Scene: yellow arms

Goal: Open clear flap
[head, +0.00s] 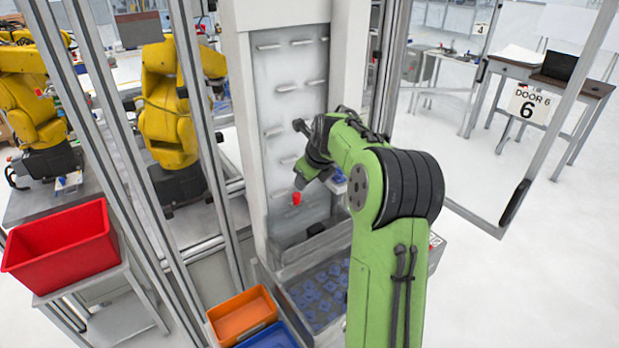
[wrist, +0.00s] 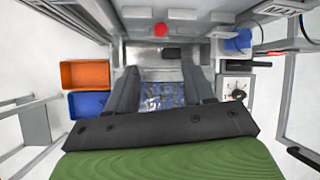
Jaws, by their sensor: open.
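A see-through panel, which I take to be the clear flap (head: 303,246), slopes at the foot of the tall white-framed cabinet, above a bin of blue parts (head: 318,293). A small dark handle (head: 315,229) sits at its upper part. In the wrist view the panel (wrist: 150,74) lies beyond my fingers, with the dark handle (wrist: 172,53) above it. The flap looks closed, but its edges are hard to make out. My gripper (wrist: 162,76) is open and empty, its two dark fingers either side of the blue parts. In the head view my green arm partly hides the gripper.
A red knob (head: 296,198) sits on the cabinet front above the flap. Orange (head: 242,313) and blue (head: 270,338) bins stand at the cabinet's lower left. Metal posts (head: 200,130) stand left of it. Open floor (head: 540,270) lies at right.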

